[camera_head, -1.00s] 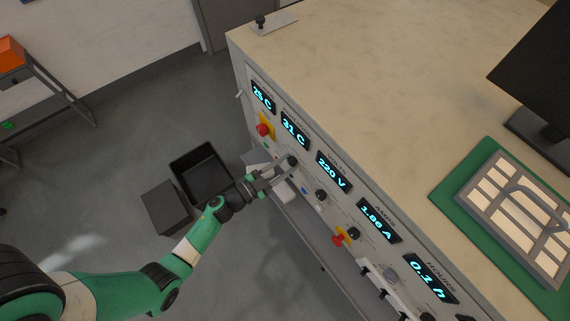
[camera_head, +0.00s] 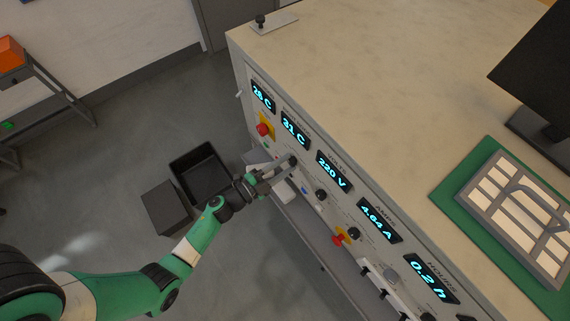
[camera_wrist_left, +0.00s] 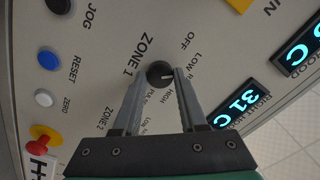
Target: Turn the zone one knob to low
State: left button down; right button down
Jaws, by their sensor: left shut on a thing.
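The zone one knob (camera_wrist_left: 160,73) is small, round and black with a white pointer mark. In the left wrist view it sits beside the "ZONE 1" label, with OFF, LOW and HIGH printed around it. The mark faces right, toward the LOW and HIGH lettering; which one exactly I cannot tell. My left gripper (camera_wrist_left: 161,78) is shut on the knob, one finger on each side. In the head view my left gripper (camera_head: 290,165) reaches the front panel (camera_head: 308,218) at this knob (camera_head: 293,160). My right gripper is not in view.
Another black knob (camera_head: 321,195) and a red button (camera_head: 338,240) lie further along the panel. A red button on yellow (camera_head: 263,130) is near its far end. The amps display (camera_head: 377,220) reads 4.64. A black bin (camera_head: 180,165) stands on the floor below.

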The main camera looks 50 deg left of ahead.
pick_arm(q)
jog(key=shift+c, duration=2.3)
grip_release()
jog(key=shift+s, duration=0.15)
jog(key=shift+s, duration=0.3)
jog(key=s+p, duration=0.2)
jog(key=s, duration=0.8)
jog(key=shift+s+a+p, duration=0.3)
jog(key=shift+s+a, duration=0.1)
